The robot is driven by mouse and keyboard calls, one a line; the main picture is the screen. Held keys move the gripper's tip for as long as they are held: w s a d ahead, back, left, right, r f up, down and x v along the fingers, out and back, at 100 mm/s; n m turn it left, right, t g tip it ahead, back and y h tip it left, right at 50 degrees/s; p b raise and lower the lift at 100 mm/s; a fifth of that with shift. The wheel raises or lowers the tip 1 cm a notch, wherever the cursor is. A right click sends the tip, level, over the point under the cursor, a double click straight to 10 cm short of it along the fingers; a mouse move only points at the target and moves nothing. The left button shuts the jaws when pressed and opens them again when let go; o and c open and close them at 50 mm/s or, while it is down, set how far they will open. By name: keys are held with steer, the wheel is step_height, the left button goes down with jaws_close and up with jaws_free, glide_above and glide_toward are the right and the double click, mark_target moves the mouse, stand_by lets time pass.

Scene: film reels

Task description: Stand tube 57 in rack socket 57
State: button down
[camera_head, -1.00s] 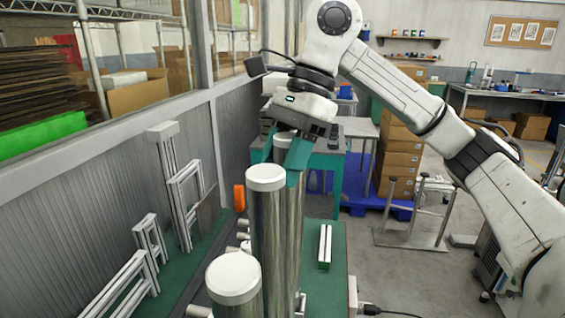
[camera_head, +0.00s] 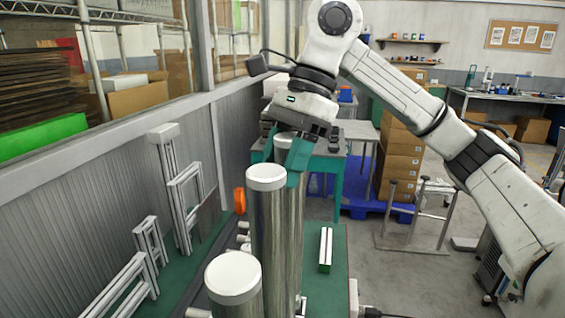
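Three tall metallic tubes with white caps stand close together, and no numbers are readable on them. The rear tube (camera_head: 284,141) has its top between the teal fingers of my gripper (camera_head: 281,158), one finger on each side, and the gripper looks shut on it. The tube appears upright. The middle tube (camera_head: 273,225) stands in front and hides much of it. The nearest tube (camera_head: 235,280) is at the bottom of the view. The rear tube's lower end and any socket under it are hidden, so I cannot tell whether it is seated.
A green-topped bench (camera_head: 338,265) carries a small white-and-green block (camera_head: 325,249) right of the tubes. An orange object (camera_head: 240,200) is to their left. Metal frames (camera_head: 180,195) lean along the left wall. Stacked boxes (camera_head: 399,165) and a stool-like stand (camera_head: 415,215) are farther right.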

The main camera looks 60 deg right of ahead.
steer(key=shift+f+b, duration=0.7)
stand_by(0.3)
steer(key=c, duration=0.8)
jaws_free()
steer(key=shift+p+v, duration=2.9)
steer(key=shift+v, duration=2.7)
